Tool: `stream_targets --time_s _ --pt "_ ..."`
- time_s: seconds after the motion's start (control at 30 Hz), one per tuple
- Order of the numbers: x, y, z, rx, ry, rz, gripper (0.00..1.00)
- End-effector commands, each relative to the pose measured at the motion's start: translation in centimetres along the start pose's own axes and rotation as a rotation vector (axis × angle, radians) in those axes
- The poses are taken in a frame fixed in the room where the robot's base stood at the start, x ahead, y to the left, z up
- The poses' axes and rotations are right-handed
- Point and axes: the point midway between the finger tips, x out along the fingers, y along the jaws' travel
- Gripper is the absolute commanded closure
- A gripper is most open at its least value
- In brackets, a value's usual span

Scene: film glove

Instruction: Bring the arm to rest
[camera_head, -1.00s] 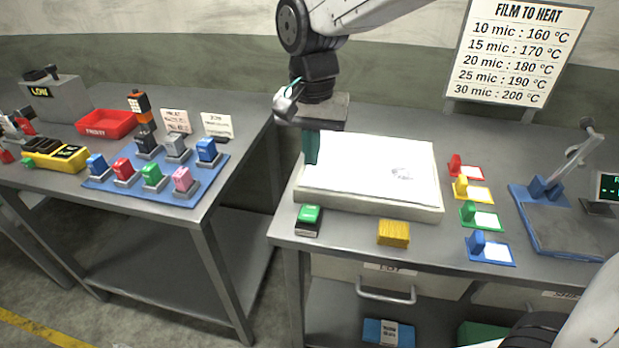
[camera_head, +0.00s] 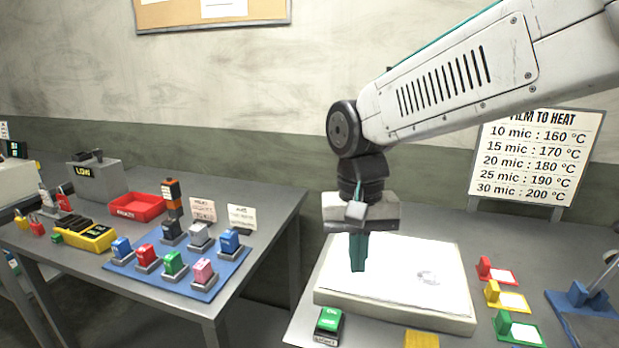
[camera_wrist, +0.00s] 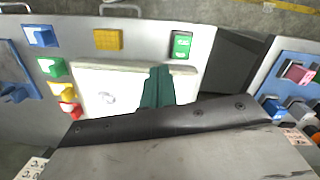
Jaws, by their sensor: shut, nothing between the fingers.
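My gripper (camera_head: 358,268) points straight down over the white board (camera_head: 330,296) on the right-hand bench. Its teal fingers are together and hold nothing. In the wrist view the gripper (camera_wrist: 158,84) shows over the board's edge, with the bench surface around it. Whether the fingertips touch the board, I cannot tell. A faint grey mark (camera_head: 428,278) lies on the board, right of the fingers.
A green-topped block (camera_head: 329,322) and a yellow block (camera_head: 421,339) are in front of the board. Coloured holders (camera_head: 507,297) stand to its right. On the left bench are a blue mat (camera_head: 197,285) with several coloured blocks and a red tray (camera_head: 137,208).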

Motion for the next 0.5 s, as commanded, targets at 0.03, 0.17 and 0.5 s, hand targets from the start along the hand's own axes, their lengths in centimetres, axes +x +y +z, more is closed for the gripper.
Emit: stream_targets --time_s 0.03,0.17,0.5 --pt "-0.2 1.8 1.3 -0.033 0.005 -0.002 1.00" --pt "0.0 5.9 4.4 -0.111 0.014 -0.006 1.00" --pt "1.7 15.4 13.8 -0.141 0.109 -0.019 1.00"
